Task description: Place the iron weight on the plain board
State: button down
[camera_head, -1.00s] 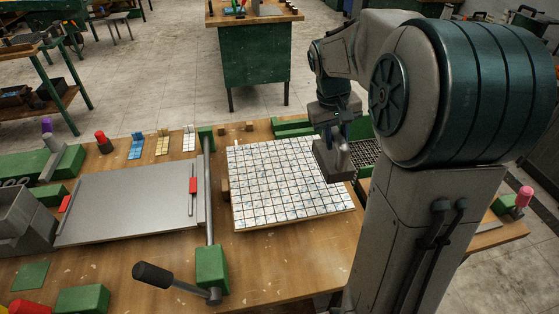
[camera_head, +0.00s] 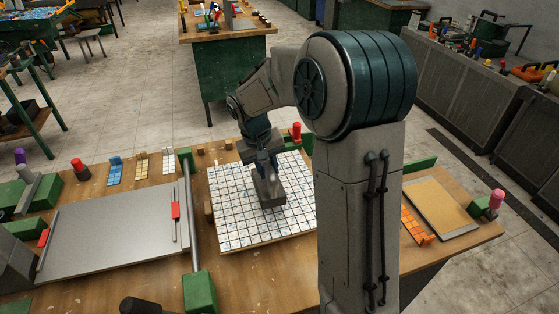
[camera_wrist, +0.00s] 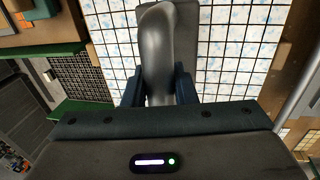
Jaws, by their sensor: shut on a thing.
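The iron weight (camera_head: 268,190) is a dark grey block with a rounded handle. My gripper (camera_head: 266,160) is shut on this handle and carries the weight over the white tiled sheet (camera_head: 230,225); I cannot tell if it touches the tiles. In the wrist view the handle (camera_wrist: 156,55) runs between the fingers of my gripper (camera_wrist: 158,92), with the block (camera_wrist: 185,18) beyond. A plain tan board (camera_head: 440,203), which looks like the task's board, lies at the right of the bench, apart from the weight and partly bordered by my arm.
A flat grey plate (camera_head: 105,232) with a rail (camera_head: 193,225) lies left of the tiles. Orange tile strips (camera_head: 415,226) lie beside the tan board, and a pink-topped knob (camera_head: 495,200) stands at its right. A black grid (camera_wrist: 82,75) shows in the wrist view.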

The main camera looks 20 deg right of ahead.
jog(key=shift+f+p, duration=0.5)
jog(key=shift+f, duration=1.45)
jog(key=shift+f, duration=0.15)
jog(key=c, duration=1.2)
grip_release()
jog(key=shift+o, duration=0.2)
